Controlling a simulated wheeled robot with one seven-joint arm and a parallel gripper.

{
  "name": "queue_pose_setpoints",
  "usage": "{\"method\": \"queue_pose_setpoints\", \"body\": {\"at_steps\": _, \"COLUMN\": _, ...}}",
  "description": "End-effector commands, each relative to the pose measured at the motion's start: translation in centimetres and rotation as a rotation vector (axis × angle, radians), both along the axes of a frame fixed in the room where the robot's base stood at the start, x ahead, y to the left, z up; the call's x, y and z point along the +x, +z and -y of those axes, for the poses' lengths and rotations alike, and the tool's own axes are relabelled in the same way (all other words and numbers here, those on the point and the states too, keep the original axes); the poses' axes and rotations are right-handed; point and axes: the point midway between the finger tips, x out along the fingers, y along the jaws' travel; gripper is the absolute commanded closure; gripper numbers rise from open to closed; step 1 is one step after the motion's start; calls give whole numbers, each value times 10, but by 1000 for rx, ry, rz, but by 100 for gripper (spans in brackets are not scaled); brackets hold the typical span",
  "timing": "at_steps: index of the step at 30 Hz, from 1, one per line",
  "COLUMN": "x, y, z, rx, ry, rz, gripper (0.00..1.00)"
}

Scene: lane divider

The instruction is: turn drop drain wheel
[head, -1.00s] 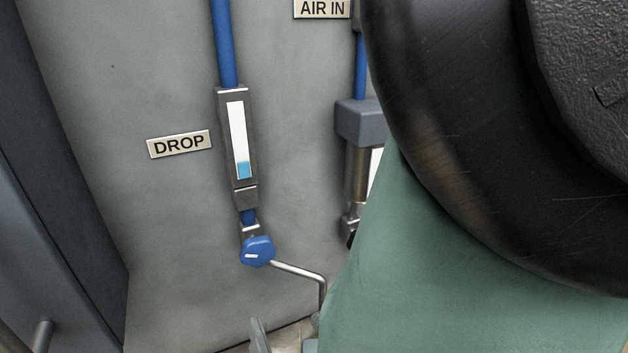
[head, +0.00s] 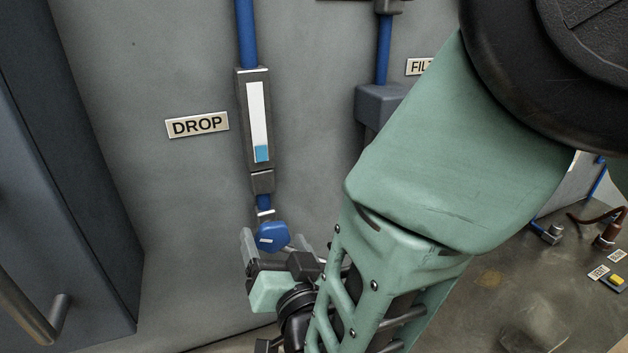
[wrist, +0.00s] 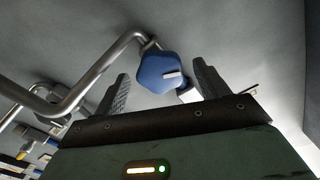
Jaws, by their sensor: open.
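The blue drop drain wheel (head: 272,236) with a white mark sits at the bottom of the drop pipe, under the sight glass (head: 259,120) and right of and below the DROP label (head: 197,125). The glass shows a little light blue at its bottom. My gripper (head: 272,243) is at the wheel, partly hiding its lower side. In the wrist view the wheel (wrist: 164,72) shows between the two spread fingers of my gripper (wrist: 160,80), with gaps visible on both sides. I cannot tell how deep it sits between them.
A bent metal pipe (wrist: 88,82) runs from the wheel to the left in the wrist view. A dark cabinet (head: 75,180) with a bar handle stands at the left. A grey filter unit (head: 378,105) hangs to the right, partly behind my arm. A bench surface (head: 500,285) lies lower right.

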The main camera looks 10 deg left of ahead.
Motion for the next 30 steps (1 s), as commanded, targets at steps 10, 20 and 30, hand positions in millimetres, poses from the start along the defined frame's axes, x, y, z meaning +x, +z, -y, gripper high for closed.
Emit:
{"method": "queue_pose_setpoints", "body": {"at_steps": 10, "x": 19, "y": 0, "z": -12, "rx": 1, "ry": 0, "rz": -1, "gripper": 26}}
{"method": "queue_pose_setpoints", "body": {"at_steps": 20, "x": 19, "y": 0, "z": -12, "rx": 1, "ry": 1, "rz": 0, "gripper": 62}}
{"method": "queue_pose_setpoints", "body": {"at_steps": 30, "x": 19, "y": -1, "z": -12, "rx": -17, "ry": 1, "rz": 11, "gripper": 70}}
